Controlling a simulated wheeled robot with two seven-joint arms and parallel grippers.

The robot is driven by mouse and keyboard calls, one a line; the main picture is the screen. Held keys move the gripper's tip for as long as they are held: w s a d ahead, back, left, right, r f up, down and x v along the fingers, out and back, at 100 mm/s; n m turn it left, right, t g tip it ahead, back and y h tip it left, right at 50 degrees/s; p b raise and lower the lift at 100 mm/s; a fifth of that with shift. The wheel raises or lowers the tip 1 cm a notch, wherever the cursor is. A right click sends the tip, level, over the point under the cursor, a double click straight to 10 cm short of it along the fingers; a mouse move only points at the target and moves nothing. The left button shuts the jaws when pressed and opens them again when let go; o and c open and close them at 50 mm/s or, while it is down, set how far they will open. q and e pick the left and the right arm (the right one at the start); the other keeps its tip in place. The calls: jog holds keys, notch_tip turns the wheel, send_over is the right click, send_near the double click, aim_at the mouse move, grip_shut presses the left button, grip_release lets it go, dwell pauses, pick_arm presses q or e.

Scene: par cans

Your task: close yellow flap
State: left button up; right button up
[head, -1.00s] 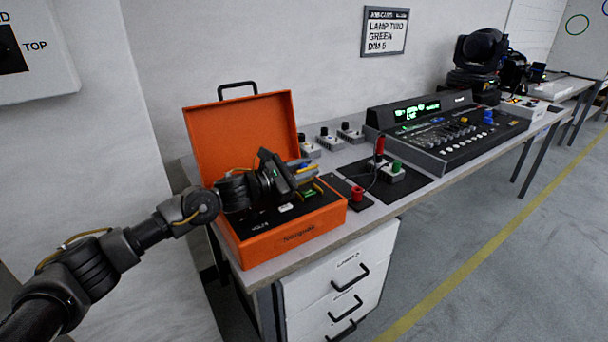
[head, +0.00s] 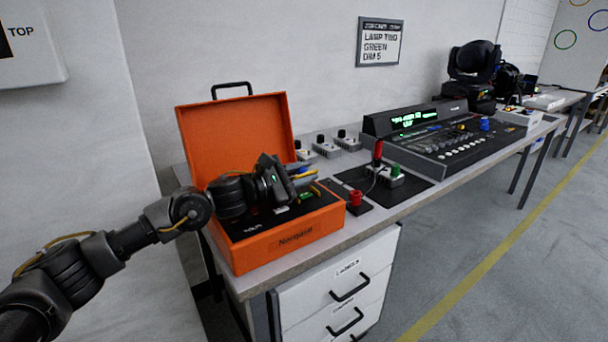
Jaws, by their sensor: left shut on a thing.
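An orange case (head: 290,239) stands at the near left end of the bench, its lid raised and leaning back. Inside is a dark panel with small coloured parts. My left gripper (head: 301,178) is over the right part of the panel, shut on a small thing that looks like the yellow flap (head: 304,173). The fingers and wrist hide most of it, so its angle cannot be told. Another small yellow part (head: 315,190) shows on the panel just below the fingertips. My right gripper is not in view.
Small grey knob boxes (head: 326,146) stand behind. The raised lid (head: 237,135) bounds the panel at the back.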

pick_arm(q)
jog(key=o, duration=0.7)
jog(key=shift+w+a+r, duration=0.1)
jog(key=shift+r, duration=0.1)
jog(key=shift+c, duration=0.2)
jog(key=shift+o, duration=0.8)
jog(key=shift+f, duration=0.1)
jog(key=v, duration=0.9)
jog(key=shift+a+f+b, duration=0.1)
jog(key=shift+b, duration=0.25)
jog(key=shift+s+a, duration=0.5)
jog(key=shift+a, duration=0.1)
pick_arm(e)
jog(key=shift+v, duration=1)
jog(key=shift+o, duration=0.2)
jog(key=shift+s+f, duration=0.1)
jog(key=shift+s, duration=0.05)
